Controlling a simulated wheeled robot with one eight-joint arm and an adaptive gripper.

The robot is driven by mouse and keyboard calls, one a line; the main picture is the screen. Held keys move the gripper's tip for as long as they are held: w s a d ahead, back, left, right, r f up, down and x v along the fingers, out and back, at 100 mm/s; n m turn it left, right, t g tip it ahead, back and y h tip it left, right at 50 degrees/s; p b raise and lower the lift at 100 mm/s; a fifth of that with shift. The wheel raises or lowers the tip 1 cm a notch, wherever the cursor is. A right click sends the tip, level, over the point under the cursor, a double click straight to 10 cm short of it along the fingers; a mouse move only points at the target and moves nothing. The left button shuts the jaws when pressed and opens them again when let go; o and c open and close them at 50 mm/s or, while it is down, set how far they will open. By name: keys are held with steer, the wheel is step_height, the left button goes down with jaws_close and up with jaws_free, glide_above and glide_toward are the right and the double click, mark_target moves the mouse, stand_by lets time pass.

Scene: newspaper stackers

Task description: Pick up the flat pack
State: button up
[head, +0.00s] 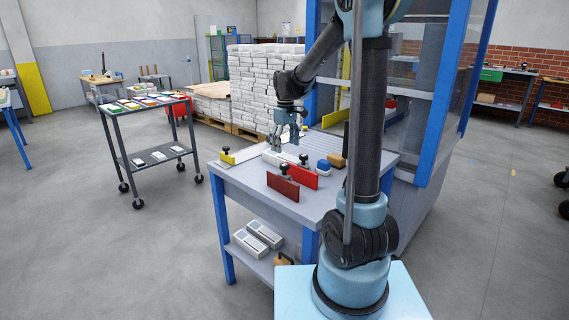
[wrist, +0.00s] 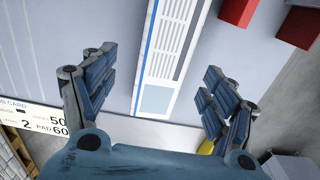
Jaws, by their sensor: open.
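A flat white pack (wrist: 165,62) with a blue stripe, grey printed lines and a pale blue panel lies on the grey bench top (wrist: 60,40) in the wrist view. My gripper (wrist: 158,74) is open, with one finger on each side of the pack and a gap on both sides. In the head view my gripper (head: 284,140) points down above the left-back part of the bench (head: 240,178). The pack shows only as a small pale strip (head: 273,157) below it, partly hidden.
Red upright plates (head: 283,187) with black knobs stand in front on the bench. A blue block (head: 324,167) and a tan block (head: 337,160) are to the right. A yellow stop (head: 228,157) is at the left. A printed card (wrist: 35,118) lies near the bench edge.

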mark_target(285, 156)
steer(key=shift+s+a+f, duration=0.1)
steer(key=shift+f, duration=1.55)
steer(key=shift+s+a+f, duration=0.1)
steer(key=shift+f, duration=1.5)
steer(key=shift+c, duration=0.5)
steer(key=c, duration=1.3)
